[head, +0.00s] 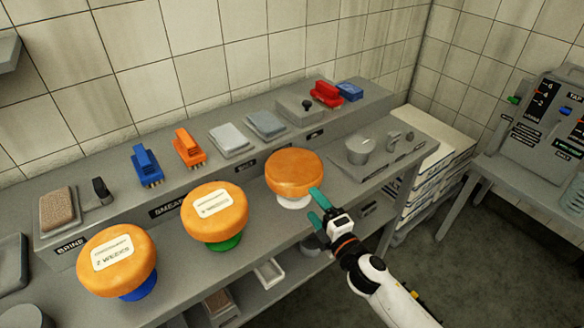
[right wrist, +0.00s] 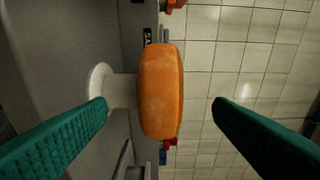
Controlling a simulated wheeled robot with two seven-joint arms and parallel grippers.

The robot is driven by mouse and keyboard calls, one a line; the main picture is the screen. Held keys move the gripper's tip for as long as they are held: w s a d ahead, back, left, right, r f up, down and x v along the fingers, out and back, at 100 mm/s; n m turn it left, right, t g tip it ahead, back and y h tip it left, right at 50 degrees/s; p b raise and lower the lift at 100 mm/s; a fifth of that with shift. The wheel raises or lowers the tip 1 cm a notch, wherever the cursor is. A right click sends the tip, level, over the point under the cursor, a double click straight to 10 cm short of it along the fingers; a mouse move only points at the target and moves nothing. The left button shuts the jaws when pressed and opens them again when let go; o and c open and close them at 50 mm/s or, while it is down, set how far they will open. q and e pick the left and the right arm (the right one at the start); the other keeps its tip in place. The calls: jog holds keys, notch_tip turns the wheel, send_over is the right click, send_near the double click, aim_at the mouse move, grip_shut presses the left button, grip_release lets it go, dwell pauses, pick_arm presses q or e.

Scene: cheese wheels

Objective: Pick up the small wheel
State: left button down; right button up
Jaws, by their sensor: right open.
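The unlabelled orange cheese wheel (head: 295,172) on a white stand (head: 294,202) looks the smallest of three in the head view. In the right wrist view this wheel (right wrist: 161,92) is seen edge-on, with its stand (right wrist: 118,90) to its left. My right gripper (head: 311,204) is open and empty, at the near right side of the wheel and stand. Its teal fingertips (right wrist: 159,104) lie to either side of the wheel in the wrist picture, with a gap on both sides. I see no contact. My left gripper is not in view.
A labelled wheel (head: 215,212) on a green stand and another (head: 117,257) on a blue stand stand to the left. Brushes, pads and a red item (head: 326,93) line the raised back shelf.

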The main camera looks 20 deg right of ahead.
aim_at(303, 192)
jog(key=shift+x, duration=1.05)
jog(key=p+x, duration=0.1)
jog(key=x, duration=0.4)
jog(key=shift+w+a+p, duration=0.1)
jog(key=shift+w+p, duration=0.05)
jog(key=shift+p, duration=0.25)
jog(key=shift+c, duration=0.8)
grip_shut()
jog(key=shift+r, duration=0.25)
